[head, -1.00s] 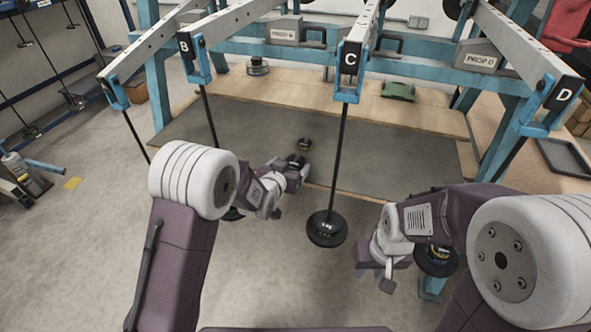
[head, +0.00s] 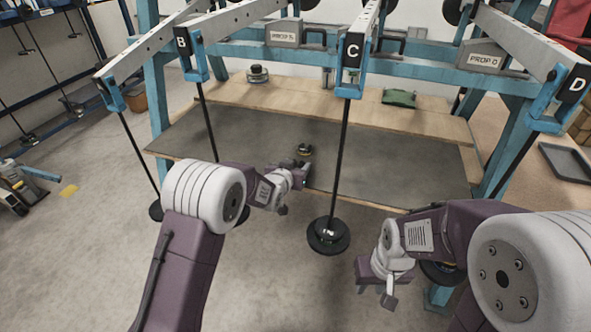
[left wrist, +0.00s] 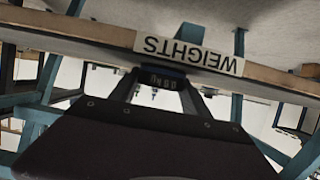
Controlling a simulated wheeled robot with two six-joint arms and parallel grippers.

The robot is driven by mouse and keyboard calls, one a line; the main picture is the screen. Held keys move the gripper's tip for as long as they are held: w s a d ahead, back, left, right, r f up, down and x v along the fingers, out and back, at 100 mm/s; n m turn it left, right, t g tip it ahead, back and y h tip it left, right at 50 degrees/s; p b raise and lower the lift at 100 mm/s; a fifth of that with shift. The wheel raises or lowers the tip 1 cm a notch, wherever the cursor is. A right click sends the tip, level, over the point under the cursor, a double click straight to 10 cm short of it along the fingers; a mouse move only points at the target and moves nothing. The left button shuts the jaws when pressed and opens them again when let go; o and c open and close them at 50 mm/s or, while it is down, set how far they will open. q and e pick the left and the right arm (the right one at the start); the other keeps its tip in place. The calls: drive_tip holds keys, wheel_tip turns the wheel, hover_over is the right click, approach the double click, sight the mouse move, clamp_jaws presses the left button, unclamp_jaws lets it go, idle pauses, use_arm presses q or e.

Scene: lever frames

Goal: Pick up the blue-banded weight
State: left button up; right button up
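The blue-banded weight (left wrist: 163,73) shows in the left wrist view as a small dark piece with a blue band. It sits between the tips of my left gripper (left wrist: 162,84), which look closed on its sides. In the head view my left gripper (head: 301,178) is by the front edge of the bench, and its weight is hard to make out there. Another small dark weight with a yellowish band (head: 304,150) stands on the grey mat just behind it. My right gripper (head: 377,285) hangs low in front of the bench.
A "WEIGHTS" label (left wrist: 188,51) is on the bench edge, upside down in the wrist view. Rods hang from levers B, C and D; the C rod (head: 341,160) with its dark disc (head: 327,236) hangs right of my left gripper. Much of the grey mat (head: 400,165) is clear.

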use_arm(q)
wheel_tip(320, 180, up, 10)
drive_tip(key=p, duration=0.6)
drive_tip(key=shift+r, duration=0.15)
drive_tip(key=shift+r, duration=0.1)
drive_tip(key=shift+r+p, duration=1.2)
drive_tip(key=shift+r, duration=0.15)
